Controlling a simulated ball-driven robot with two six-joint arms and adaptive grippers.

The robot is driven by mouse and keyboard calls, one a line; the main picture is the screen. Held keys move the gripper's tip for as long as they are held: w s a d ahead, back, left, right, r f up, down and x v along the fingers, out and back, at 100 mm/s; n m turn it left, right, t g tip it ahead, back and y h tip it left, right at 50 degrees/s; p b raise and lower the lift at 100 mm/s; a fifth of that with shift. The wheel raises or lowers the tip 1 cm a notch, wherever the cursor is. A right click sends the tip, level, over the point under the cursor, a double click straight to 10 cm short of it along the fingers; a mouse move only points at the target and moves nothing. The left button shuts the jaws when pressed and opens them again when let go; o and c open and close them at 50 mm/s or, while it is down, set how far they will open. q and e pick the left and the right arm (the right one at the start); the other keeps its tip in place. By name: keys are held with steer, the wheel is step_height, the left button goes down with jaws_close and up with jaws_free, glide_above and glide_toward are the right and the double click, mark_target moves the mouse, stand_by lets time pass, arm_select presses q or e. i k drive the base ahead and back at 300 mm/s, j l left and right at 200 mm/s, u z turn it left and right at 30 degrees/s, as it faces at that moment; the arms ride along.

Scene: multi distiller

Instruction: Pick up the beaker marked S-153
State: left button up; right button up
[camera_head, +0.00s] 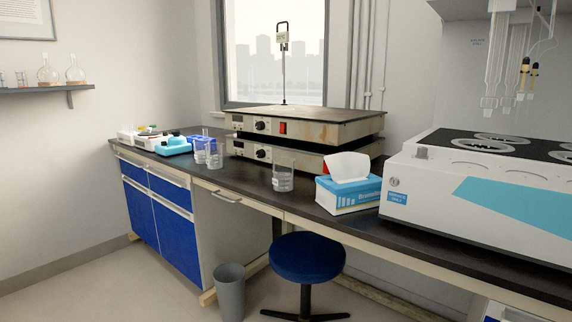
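A clear glass beaker (283,177) stands upright on the dark bench top, left of the tissue box and in front of the stacked hot plates. A second glass beaker (214,156) stands further left on the bench, close to another piece of clear glassware (200,150). The markings on the glassware are too small to read, so I cannot tell which one is S-153. Neither of my grippers is in view.
A blue tissue box (348,195) sits right of the nearer beaker. Two stacked hot plates (290,126) stand behind it. A large white distiller (480,195) fills the right. A blue stool (307,258) and a grey bin (230,291) stand on the floor before the bench.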

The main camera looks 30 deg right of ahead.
mark_target(199, 148)
steer(key=i+j+z, duration=0.2)
steer(key=z, duration=0.3)
steer(key=i+j+z, duration=0.25)
steer(key=z, duration=0.25)
steer(key=i+j+z, duration=0.1)
steer(key=j+z, duration=0.4)
steer(key=i+j+z, duration=0.1)
steer(key=j, duration=0.65)
steer(key=i+j+z, duration=0.1)
steer(key=j, duration=0.65)
steer(key=i+j+z, duration=0.1)
steer(key=j, duration=0.7)
